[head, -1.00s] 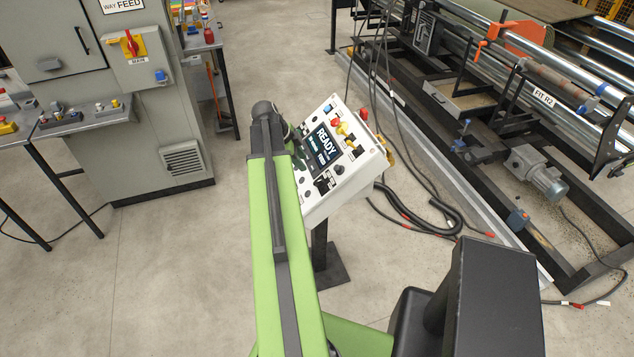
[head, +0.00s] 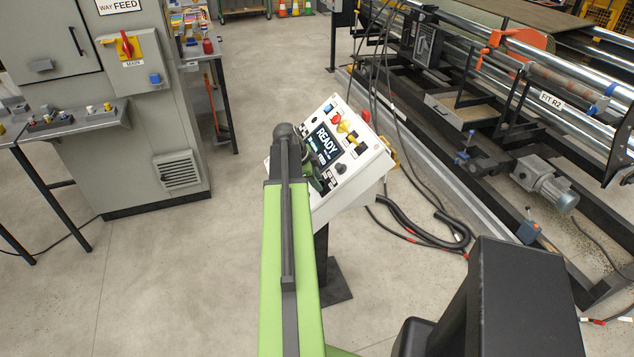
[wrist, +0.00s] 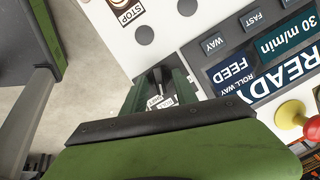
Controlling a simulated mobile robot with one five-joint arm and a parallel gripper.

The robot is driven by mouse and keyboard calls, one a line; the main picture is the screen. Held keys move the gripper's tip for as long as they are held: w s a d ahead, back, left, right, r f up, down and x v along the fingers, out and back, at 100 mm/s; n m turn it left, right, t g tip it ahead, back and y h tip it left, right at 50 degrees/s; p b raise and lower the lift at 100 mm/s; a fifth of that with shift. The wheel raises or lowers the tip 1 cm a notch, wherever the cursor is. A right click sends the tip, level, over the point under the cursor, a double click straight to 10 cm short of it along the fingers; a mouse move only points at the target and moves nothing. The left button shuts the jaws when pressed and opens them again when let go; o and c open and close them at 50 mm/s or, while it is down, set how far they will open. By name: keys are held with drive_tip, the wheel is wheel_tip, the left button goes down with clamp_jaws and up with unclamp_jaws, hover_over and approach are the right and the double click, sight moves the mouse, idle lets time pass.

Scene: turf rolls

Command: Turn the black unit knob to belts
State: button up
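The white control panel (head: 368,178) stands tilted on a dark post, with a lit READY screen (head: 327,145). In the wrist view the panel (wrist: 95,25) appears turned round, its screen (wrist: 270,75) at the right. My gripper (wrist: 158,84) reaches down to the panel beside the screen, its two green fingers apart. A black knob-like part (wrist: 155,77) shows between the fingertips, with small white labels below it. I cannot tell whether the fingers touch it, and its pointer is not readable. In the head view my arm hides this part of the panel.
A red and yellow knob (wrist: 291,114) stands out from the panel near the screen. A grey cabinet (head: 145,160) is at the left, and a roller machine (head: 480,190) at the right. Cables (head: 440,225) lie on the floor behind the panel.

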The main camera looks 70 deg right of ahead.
drive_tip(key=shift+c, duration=0.3)
clamp_jaws()
